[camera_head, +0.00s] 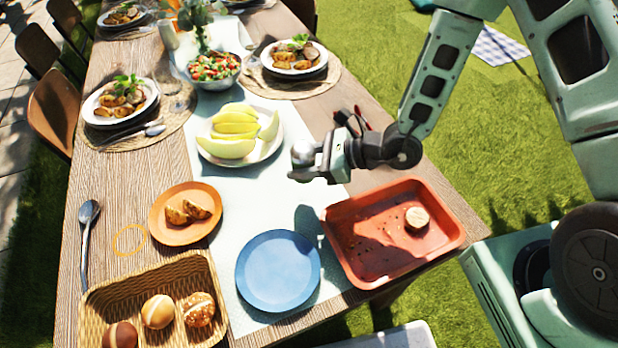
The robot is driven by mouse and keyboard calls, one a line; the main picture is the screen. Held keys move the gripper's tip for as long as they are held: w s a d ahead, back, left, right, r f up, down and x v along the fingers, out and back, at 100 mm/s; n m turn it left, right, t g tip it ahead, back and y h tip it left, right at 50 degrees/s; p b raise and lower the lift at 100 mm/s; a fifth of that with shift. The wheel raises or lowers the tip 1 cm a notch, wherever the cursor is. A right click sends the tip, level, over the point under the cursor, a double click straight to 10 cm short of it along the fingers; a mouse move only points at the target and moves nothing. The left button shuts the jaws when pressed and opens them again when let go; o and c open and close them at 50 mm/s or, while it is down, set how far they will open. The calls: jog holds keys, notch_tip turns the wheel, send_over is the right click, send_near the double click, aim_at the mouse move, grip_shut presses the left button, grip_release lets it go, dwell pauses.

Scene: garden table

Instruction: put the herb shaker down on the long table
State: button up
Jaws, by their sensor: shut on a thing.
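My gripper (318,162) is over the long table (120,170), near its right side, between the plate of melon slices and the red tray. It is shut on the herb shaker (303,152), of which a shiny silvery rounded part shows. The fingers hide the rest of the shaker. The shaker appears to be held above the pale runner (225,240), and a dark shadow lies on the runner below. A thin orange ring (130,240) lies on bare wood at the left, between the spoon and the orange plate.
A red tray (350,275) holds a small round pale piece. A blue plate (278,270) is empty. An orange plate (186,236), a bread basket (150,275), a spoon (88,225), a melon plate (265,152) and a salad bowl (214,85) crowd the table.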

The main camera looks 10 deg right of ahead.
jog(key=shift+f, duration=2.9)
jog(key=shift+f, duration=0.2)
jog(key=o, duration=1)
jog(key=shift+o, duration=0.2)
jog(key=shift+r, duration=0.15)
